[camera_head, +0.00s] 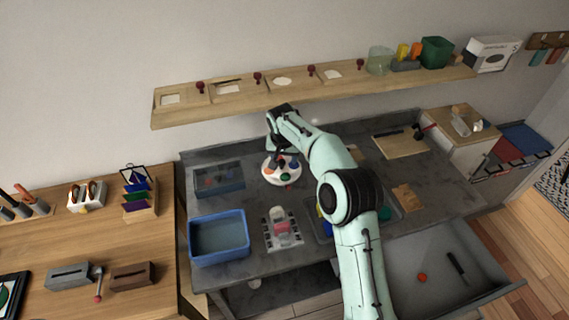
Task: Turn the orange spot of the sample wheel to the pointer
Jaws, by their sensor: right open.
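The sample wheel (267,178) is a round white disc with several coloured spots near the back of the grey worktop. My right arm reaches in from the lower right, and its gripper (281,157) is over the wheel, pointing down. The gripper is open; whether its fingers touch the wheel I cannot tell. The gripper covers the wheel's back part. A reddish-orange spot shows near the wheel's front, but at this size I cannot be sure which spot is the orange one. A small red mark (288,187) at the wheel's front edge may be the pointer. My left gripper is not in view.
A blue tub (219,238), a grey glass-topped box (219,179) and a white rack with a pink block (282,228) stand left and in front of the wheel. A wooden shelf (187,113) runs above. An open drawer (440,279) juts out at lower right.

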